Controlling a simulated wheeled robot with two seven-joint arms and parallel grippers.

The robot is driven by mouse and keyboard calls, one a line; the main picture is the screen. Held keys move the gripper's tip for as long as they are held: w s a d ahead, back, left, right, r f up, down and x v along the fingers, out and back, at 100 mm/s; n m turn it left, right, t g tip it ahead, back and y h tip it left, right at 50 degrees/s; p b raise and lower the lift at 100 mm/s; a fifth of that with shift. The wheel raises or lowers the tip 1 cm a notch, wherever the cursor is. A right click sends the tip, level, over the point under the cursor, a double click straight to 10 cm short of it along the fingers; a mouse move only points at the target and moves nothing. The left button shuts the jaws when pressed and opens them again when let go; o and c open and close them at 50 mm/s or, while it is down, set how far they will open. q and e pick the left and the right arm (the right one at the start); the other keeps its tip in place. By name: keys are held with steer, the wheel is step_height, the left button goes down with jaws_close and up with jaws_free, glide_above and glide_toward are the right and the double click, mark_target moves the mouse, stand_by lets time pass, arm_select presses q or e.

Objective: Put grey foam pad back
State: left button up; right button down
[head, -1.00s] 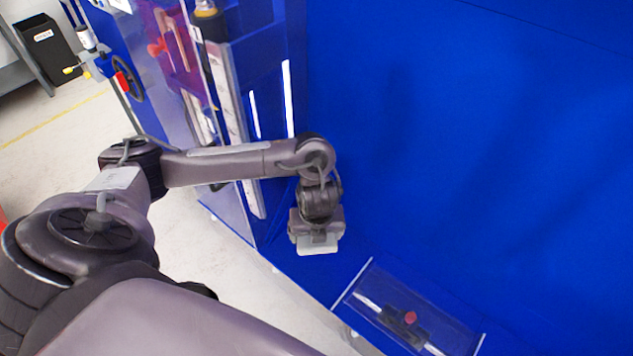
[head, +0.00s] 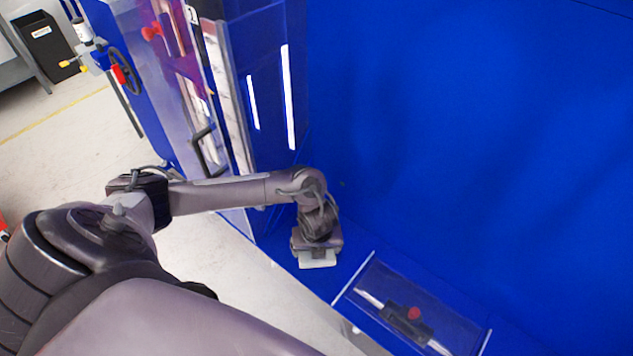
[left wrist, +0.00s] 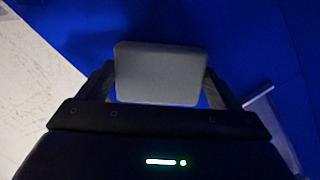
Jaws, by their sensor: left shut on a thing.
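The grey foam pad (head: 318,259) is a small flat block with rounded corners. It fills the middle of the left wrist view (left wrist: 160,73), between the two fingers. My left gripper (head: 317,252) is shut on the pad and holds it over the blue ledge (head: 350,250) in the head view. I cannot tell whether the pad touches the ledge. The gripper's fingertips are mostly hidden by the wrist and the pad in the head view. My right gripper is not in view.
A clear-covered recess (head: 410,315) with a red knob lies right of the pad. A blue cabinet (head: 270,90) with a clear door and a dark handle (head: 205,150) stands behind the arm. A large bare blue panel (head: 480,130) fills the right.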

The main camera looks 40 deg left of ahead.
arm_select(q)
steer(key=o, duration=0.7)
steer(key=shift+r, duration=0.1)
steer(key=r, duration=0.4)
steer(key=shift+s+d, duration=0.1)
steer(key=shift+d, duration=0.1)
steer(key=r+p, duration=0.1)
steer(key=r, duration=0.1)
steer(key=r+p, duration=0.2)
steer(key=r, duration=0.1)
steer(key=s+r+p, duration=0.1)
steer(key=r, duration=0.1)
steer(key=shift+s+d+r, duration=0.1)
steer(key=shift+d+r, duration=0.25)
steer(key=shift+d, duration=0.05)
